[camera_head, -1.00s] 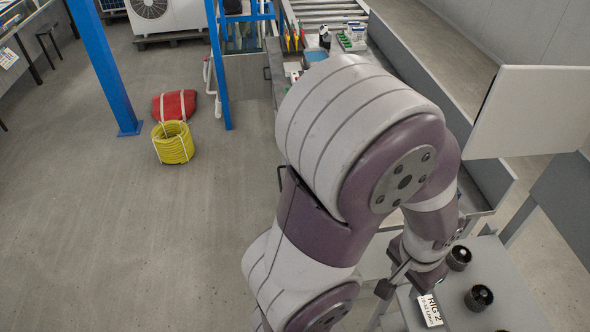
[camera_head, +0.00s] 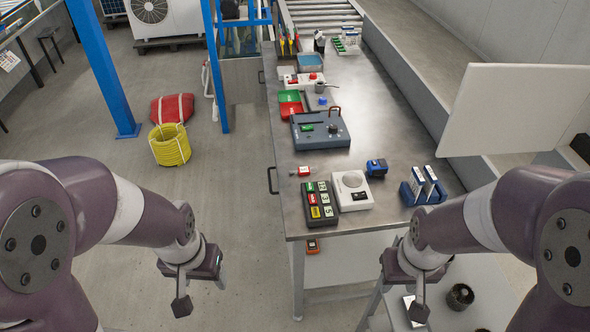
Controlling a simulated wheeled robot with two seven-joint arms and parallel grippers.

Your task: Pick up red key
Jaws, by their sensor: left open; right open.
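A small red key-like piece (camera_head: 304,171) with a pale label lies on the steel bench near its left edge. Its left end looks light; the details are too small to read. A dark holder (camera_head: 321,206) just in front of it carries several green, red and yellow labelled pieces. My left gripper (camera_head: 201,291) is open and empty over the floor, left of the bench. My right gripper (camera_head: 402,296) is open and empty near the bench's front right corner. Both are well apart from the red piece.
The steel bench (camera_head: 385,110) bears a white device (camera_head: 352,190), a blue item (camera_head: 376,167), a blue rack (camera_head: 424,188) with white cards, and a blue-grey box (camera_head: 320,128). A white panel (camera_head: 510,110) stands right.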

